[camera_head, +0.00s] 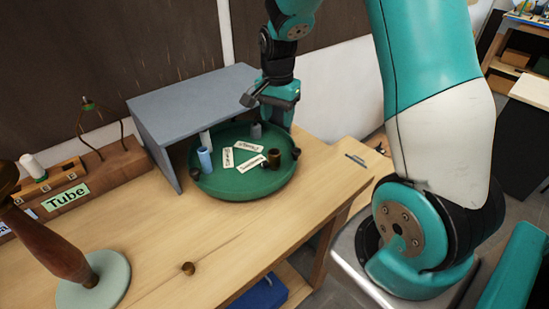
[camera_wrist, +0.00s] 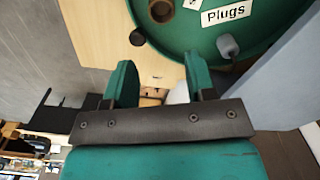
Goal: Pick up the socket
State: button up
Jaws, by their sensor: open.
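A brown, hollow, cup-like piece, which looks like the socket (camera_head: 274,158), stands on the green round tray (camera_head: 240,190) beside a white label. In the wrist view the socket (camera_wrist: 161,10) shows at the top edge, partly cut off, beyond my fingers. My gripper (camera_head: 268,104) is above the tray's back right part, behind and above the socket, not touching it. In the wrist view my gripper (camera_wrist: 163,82) has its two green fingers apart with nothing between them.
A grey plug (camera_head: 256,131) and a blue tube (camera_head: 205,160) stand on the tray, with a "Plugs" label (camera_wrist: 226,15). A grey shelf (camera_head: 190,100) overhangs the tray's left and back. A wooden lamp stem (camera_head: 50,245) stands front left. The table's front middle is mostly clear.

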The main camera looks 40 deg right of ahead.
aim_at(274, 157)
notch_tip(274, 157, down, 8)
jog(key=shift+a+f+p, duration=0.1)
jog(key=shift+f+p, duration=0.1)
jog(key=shift+p, duration=0.75)
jog(key=shift+a+f+p, duration=0.25)
jog(key=shift+f+p, duration=0.4)
jog(key=shift+f, duration=0.65)
jog(key=shift+a+f+p, duration=0.2)
jog(key=shift+f+p, duration=0.4)
jog(key=shift+f, duration=0.7)
jog(key=shift+c, duration=0.5)
jog(key=c, duration=0.6)
